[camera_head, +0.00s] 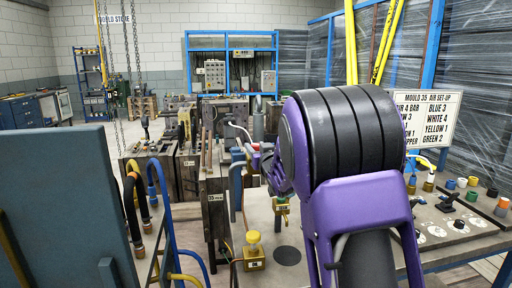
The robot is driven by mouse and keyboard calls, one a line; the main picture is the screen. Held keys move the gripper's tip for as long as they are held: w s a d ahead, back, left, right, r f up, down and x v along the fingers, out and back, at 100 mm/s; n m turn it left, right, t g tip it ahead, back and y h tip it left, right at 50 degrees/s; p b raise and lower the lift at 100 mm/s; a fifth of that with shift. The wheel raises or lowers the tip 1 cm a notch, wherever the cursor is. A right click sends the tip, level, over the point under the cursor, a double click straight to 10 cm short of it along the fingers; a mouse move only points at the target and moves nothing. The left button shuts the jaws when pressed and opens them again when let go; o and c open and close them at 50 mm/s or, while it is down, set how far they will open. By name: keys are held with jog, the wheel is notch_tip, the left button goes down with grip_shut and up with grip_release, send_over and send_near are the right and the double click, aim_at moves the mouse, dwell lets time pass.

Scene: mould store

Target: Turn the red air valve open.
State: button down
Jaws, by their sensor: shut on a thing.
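My purple and black arm fills the middle right of the view and hides much of what lies behind it. My gripper (259,159) is small and partly hidden at the arm's far end, beside the fittings of a mould. It is shut at a small red part, which looks like the red air valve (250,147). The fingertips are too small to see clearly, and I cannot tell how far the handle is turned. A brass and yellow fitting (282,206) stands just below.
A yellow block with a knob (254,258) stands on the grey bench (312,262). Coloured caps and round plates lie at right, below the air set-up sign (425,118). A dark panel (65,215) and blue and yellow hoses are at left. Chains (106,65) hang behind.

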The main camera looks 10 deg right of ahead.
jog(key=n+y+p, duration=0.1)
jog(key=n+g+y+p, duration=0.1)
jog(key=y, duration=0.1)
jog(key=n+y+p, duration=0.1)
jog(key=y, duration=0.1)
jog(key=shift+d+r, duration=0.2)
jog(key=shift+r, duration=0.05)
jog(key=n+g+y+p, duration=0.2)
jog(key=n+y+p, duration=0.1)
jog(key=shift+a+f+y, duration=0.1)
jog(key=shift+a+y, duration=0.05)
jog(key=shift+y, duration=0.15)
jog(key=shift+g+p, duration=0.3)
jog(key=shift+c, duration=2.2)
grip_release()
jog(key=shift+f, duration=0.1)
jog(key=v, duration=1.7)
jog(key=shift+d, duration=0.2)
jog(key=shift+s+f, duration=0.1)
